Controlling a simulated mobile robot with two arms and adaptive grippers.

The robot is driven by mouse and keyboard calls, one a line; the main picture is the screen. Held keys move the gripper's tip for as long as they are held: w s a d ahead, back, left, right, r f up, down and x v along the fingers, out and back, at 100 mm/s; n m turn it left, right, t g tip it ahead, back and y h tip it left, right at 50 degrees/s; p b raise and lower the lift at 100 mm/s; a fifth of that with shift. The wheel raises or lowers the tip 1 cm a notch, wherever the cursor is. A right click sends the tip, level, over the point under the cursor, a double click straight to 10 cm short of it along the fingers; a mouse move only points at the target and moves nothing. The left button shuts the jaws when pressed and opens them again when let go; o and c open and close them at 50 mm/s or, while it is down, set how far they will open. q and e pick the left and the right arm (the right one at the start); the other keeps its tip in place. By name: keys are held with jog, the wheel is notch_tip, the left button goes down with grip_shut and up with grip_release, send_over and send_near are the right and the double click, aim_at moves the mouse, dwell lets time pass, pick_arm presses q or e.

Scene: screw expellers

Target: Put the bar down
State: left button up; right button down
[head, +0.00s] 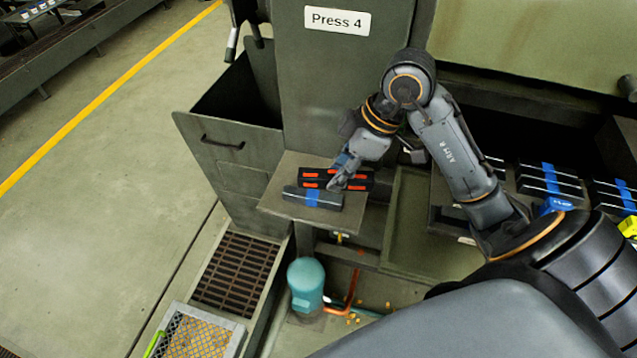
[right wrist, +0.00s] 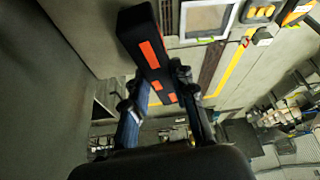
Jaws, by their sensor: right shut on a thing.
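My right gripper (head: 340,181) is shut on a black bar with orange-red marks (head: 363,180), just above or on the small shelf (head: 275,209) below the Press 4 sign. In the right wrist view the bar (right wrist: 148,48) sits between the two fingers (right wrist: 157,88), sticking out past them. Whether it touches the shelf I cannot tell. A dark bar with a blue band (head: 313,197) lies on the shelf in front of it, close beside it. My fingers hide part of the orange-marked bar. My left gripper is not in view.
A rack at the right holds several blue-banded bars (head: 548,180). The press column (head: 340,80) stands behind the shelf. A grey bin (head: 225,150) is at its left. A teal motor (head: 306,280) and a floor grate (head: 237,268) lie below. The floor at left is open.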

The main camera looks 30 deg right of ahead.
jog(key=shift+s+d+r+m+t, duration=0.15)
jog(key=shift+m+t, duration=0.15)
jog(key=shift+m, duration=0.4)
jog(key=shift+d+f+m+h, duration=0.2)
jog(key=shift+m+h, duration=0.1)
jog(key=w+d+f+b, duration=0.1)
jog(key=w+f, duration=0.2)
jog(key=w, duration=0.1)
jog(key=w+d+f+b, duration=0.1)
jog(key=w+d+f, duration=0.1)
jog(key=w+f, duration=0.1)
jog(key=w+d+f+b, duration=0.1)
jog(key=w+d+f, duration=0.1)
jog(key=w, duration=0.3)
jog(key=shift+w+f+b, duration=0.25)
jog(key=shift+f+b, duration=0.15)
jog(key=shift+w+f, duration=0.15)
jog(key=shift+f, duration=0.1)
notch_tip(320, 180, down, 3)
jog(key=shift+w+r+p, duration=0.1)
jog(key=shift+p, duration=0.85)
jog(key=shift+d+f, duration=0.1)
jog(key=shift+f, duration=0.25)
jog(key=c, duration=1.1)
grip_release()
